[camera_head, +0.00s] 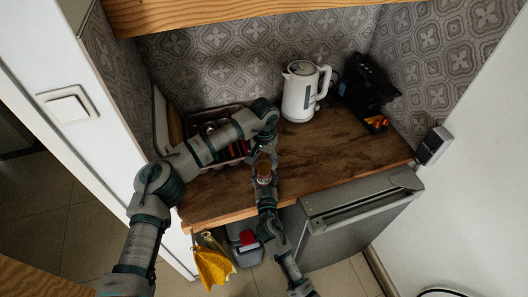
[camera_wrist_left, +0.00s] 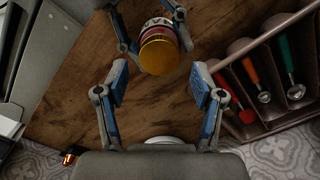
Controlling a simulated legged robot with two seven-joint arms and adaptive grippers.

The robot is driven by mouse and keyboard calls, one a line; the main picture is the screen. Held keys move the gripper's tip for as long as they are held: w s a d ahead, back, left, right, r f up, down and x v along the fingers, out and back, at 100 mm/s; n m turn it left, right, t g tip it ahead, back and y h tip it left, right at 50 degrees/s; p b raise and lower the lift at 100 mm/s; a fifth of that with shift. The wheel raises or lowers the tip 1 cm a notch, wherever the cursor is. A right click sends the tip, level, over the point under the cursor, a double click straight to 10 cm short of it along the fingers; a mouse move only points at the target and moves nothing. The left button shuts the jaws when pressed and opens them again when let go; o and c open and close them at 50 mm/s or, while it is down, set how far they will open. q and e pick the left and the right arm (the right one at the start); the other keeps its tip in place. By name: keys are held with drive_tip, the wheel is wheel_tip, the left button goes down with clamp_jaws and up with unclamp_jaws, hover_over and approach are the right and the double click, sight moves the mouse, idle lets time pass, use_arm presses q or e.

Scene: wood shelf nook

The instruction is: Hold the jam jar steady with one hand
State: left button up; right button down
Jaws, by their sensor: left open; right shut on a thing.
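The jam jar (camera_head: 264,171) stands near the front edge of the wooden worktop (camera_head: 335,150). In the left wrist view the jar (camera_wrist_left: 162,50) shows its gold-yellow lid and a pale label with dark letters. My right gripper (camera_head: 265,184) comes from the front and is shut on the jar's body; its fingers flank the jar at the top of the wrist view. My left gripper (camera_wrist_left: 160,78) is open and empty, its fingertips apart just short of the lid. In the head view my left gripper (camera_head: 263,156) points at the jar from behind.
A compartmented cutlery tray (camera_wrist_left: 243,47) with several coloured-handled utensils lies close beside my left gripper. A white kettle (camera_head: 300,92) and a black appliance (camera_head: 368,88) stand at the back. Bare worktop lies right of the jar. A yellow cloth (camera_head: 212,266) hangs below the front edge.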

use_arm(q)
drive_tip(key=shift+f, duration=1.45)
